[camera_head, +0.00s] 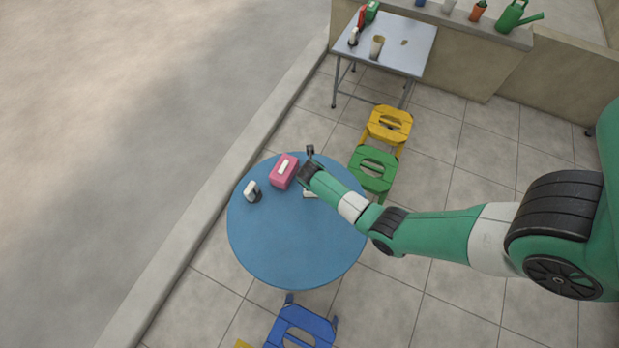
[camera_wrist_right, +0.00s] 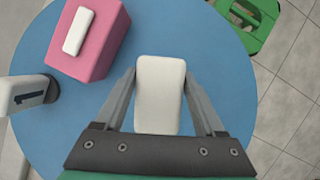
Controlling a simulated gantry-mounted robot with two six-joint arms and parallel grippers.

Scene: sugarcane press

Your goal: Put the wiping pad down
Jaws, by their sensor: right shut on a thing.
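The white wiping pad (camera_wrist_right: 160,95) is between the two fingers of my right gripper (camera_wrist_right: 160,92) in the right wrist view. The fingers are shut on its sides. The pad is over the blue round table (camera_head: 290,245); I cannot tell whether it touches the top. In the head view only a bit of the pad (camera_head: 309,194) shows beside my right arm, and the gripper is mostly hidden by the wrist. My left gripper is not in view.
A pink box (camera_head: 284,171) with a white top piece and a white-and-dark holder (camera_head: 252,191) stand on the table. Green (camera_head: 372,170), yellow (camera_head: 389,124) and blue (camera_head: 301,326) stools surround it. The table's front half is clear. A grey table (camera_head: 405,42) stands behind.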

